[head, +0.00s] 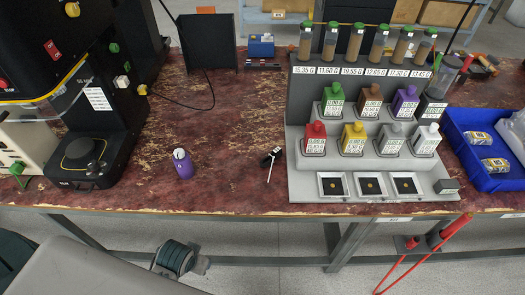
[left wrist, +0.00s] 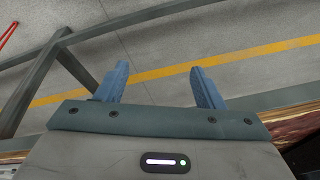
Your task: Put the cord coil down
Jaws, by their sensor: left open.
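Nothing is between the fingers; only grey floor and a yellow line show there. The coil does not show in the left wrist view. My right gripper is in neither view.
Table legs and a red-handled thing (head: 450,228) stand below. The table's middle is mostly clear.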

